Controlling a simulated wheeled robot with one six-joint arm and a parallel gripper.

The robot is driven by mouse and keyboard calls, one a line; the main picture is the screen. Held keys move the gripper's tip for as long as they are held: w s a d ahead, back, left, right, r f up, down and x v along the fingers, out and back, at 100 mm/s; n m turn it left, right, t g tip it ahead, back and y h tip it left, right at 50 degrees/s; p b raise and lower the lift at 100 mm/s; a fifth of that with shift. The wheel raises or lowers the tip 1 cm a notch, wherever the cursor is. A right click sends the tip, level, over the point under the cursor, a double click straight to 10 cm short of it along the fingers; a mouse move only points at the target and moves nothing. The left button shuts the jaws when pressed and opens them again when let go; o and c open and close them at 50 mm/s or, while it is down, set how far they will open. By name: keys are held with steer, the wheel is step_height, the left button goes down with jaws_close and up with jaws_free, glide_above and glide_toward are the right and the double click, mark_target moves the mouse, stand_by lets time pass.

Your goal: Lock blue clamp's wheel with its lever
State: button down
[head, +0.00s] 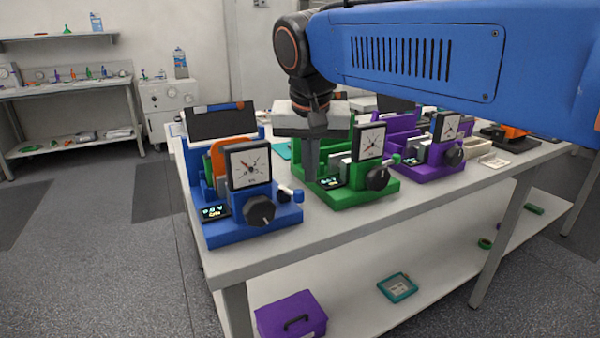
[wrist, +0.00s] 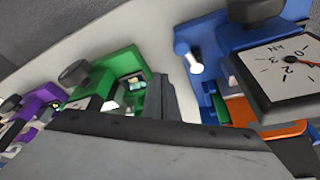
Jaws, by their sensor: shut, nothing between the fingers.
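The blue clamp (head: 250,232) stands at the left end of the bench, with a square dial (head: 250,166) and a black wheel (head: 260,211) on its front. Its lever (head: 285,191), a pale rod with a blue knob, sticks out to the right of the wheel. In the wrist view the lever (wrist: 194,63) shows beside the blue clamp's dial (wrist: 285,75), and the wheel (wrist: 252,8) is partly cut off. My gripper (head: 312,178) is shut and empty, pointing down between the blue and green clamps. It is apart from the lever.
The green clamp (head: 350,193) stands close to my gripper, with its own dial and wheel. The purple clamp (head: 430,168) is further right. Bare bench top (head: 300,232) lies in front of the clamps. A purple box (head: 291,316) is on the lower shelf.

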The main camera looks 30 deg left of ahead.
steer(key=a+v, duration=0.1)
steer(key=v, duration=0.8)
steer(key=shift+w+a+r, duration=0.2)
steer(key=shift+a+r, duration=0.25)
steer(key=shift+d, duration=0.1)
